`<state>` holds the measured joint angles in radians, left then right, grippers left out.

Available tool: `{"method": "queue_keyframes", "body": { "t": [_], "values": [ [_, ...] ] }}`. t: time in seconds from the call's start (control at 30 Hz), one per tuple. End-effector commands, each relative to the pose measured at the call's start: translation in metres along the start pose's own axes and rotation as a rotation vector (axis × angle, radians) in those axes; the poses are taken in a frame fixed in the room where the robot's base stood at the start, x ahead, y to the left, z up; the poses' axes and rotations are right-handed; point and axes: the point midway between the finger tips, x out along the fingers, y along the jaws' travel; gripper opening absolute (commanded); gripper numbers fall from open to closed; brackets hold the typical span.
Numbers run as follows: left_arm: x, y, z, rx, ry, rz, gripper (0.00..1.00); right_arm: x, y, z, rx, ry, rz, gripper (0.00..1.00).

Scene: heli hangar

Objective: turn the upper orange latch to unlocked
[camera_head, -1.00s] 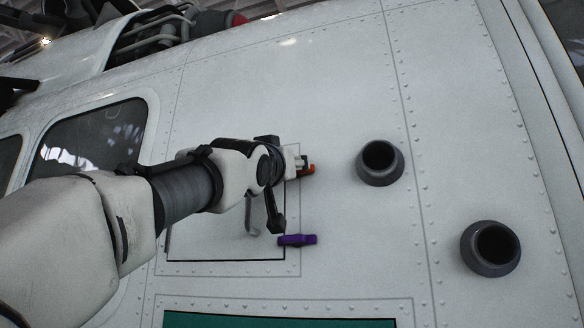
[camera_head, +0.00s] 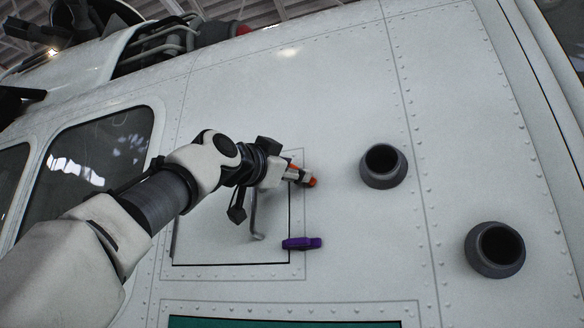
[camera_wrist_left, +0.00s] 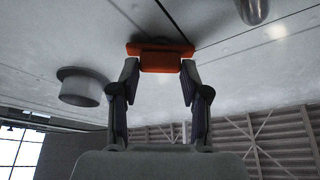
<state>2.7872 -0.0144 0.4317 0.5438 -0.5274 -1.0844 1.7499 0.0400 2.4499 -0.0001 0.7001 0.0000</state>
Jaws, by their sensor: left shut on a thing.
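The upper orange latch (camera_head: 312,182) sits at the right edge of the hatch panel (camera_head: 205,248) on the white fuselage. In the head view it is partly hidden by my left gripper (camera_head: 300,176), and its visible end points down to the right. In the left wrist view the orange latch (camera_wrist_left: 160,60) lies crosswise between the fingertips of my left gripper (camera_wrist_left: 160,72), which is shut on it, one finger at each side. A lower purple latch (camera_head: 302,243) lies level below, apart from the gripper. My right gripper is not in view.
A grey bent handle (camera_head: 255,222) stands out from the hatch panel, close below my left wrist. Two dark round pipes (camera_head: 383,166) and (camera_head: 495,250) stick out to the right. A window (camera_head: 90,160) is at left. The skin above the panel is clear.

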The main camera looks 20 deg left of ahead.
Motion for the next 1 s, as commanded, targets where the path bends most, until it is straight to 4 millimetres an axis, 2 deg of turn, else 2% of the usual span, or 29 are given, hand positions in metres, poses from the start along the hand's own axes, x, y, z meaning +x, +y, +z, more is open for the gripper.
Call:
{"method": "queue_keyframes", "body": {
  "t": [0.6, 1.0],
  "values": [
    [0.003, -0.007, -0.002, 0.537, -0.004, 0.223, 0.11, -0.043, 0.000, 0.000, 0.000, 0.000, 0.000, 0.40],
    [0.002, -0.008, -0.003, 0.785, -0.003, 0.323, 0.11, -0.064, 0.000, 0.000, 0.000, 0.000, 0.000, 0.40]
  ]
}}
